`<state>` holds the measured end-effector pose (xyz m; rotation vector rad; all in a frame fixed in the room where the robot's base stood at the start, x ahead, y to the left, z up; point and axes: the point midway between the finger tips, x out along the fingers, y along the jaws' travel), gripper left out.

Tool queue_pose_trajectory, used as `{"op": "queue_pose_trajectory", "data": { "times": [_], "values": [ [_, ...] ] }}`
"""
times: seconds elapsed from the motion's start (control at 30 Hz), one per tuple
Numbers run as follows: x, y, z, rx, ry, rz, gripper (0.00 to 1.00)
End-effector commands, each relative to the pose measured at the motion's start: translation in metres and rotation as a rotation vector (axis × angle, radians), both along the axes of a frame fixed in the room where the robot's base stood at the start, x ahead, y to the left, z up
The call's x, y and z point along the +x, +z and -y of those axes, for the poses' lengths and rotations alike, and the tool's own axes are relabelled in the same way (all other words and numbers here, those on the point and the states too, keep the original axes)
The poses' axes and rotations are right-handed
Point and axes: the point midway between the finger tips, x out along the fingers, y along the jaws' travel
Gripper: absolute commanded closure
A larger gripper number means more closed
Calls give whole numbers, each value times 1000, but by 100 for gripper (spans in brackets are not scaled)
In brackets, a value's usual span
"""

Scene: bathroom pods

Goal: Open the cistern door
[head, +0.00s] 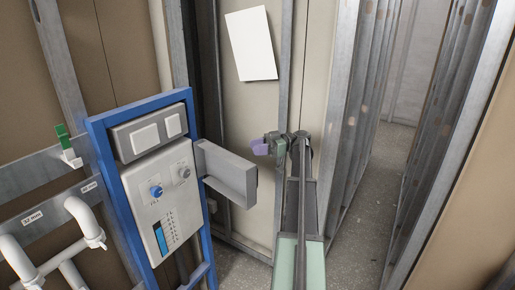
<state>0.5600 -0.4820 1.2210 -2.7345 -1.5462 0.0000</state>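The cistern unit (150,175) stands at the left in a blue frame (112,190). Its front shows two white buttons, a blue knob, a grey knob and a blue level gauge. A grey flap (228,172), which looks like the cistern door, sticks out from the frame's right side, at an angle to the front. My gripper (261,147) is right of the flap and near its outer end, at the end of my arm. A purple part and a dark green part show at its tip. I cannot tell whether it touches the flap, and its finger gap is not clear.
White pipes (75,232) and a green-tipped white fitting (67,147) are at the left. A blank sheet (251,44) hangs on the wall behind. Metal studs (340,120) stand close right of my arm. Grey floor (375,180) lies free between the stud rows.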

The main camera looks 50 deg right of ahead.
Motion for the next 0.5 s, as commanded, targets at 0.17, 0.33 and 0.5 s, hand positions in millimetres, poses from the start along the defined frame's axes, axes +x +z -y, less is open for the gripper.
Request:
{"op": "queue_pose_trajectory", "data": {
  "times": [0.17,0.33,0.5],
  "values": [
    [0,64,0,0,0,0,63],
    [0,86,0,0,0,0,63],
    [0,84,0,0,0,0,63]
  ]
}}
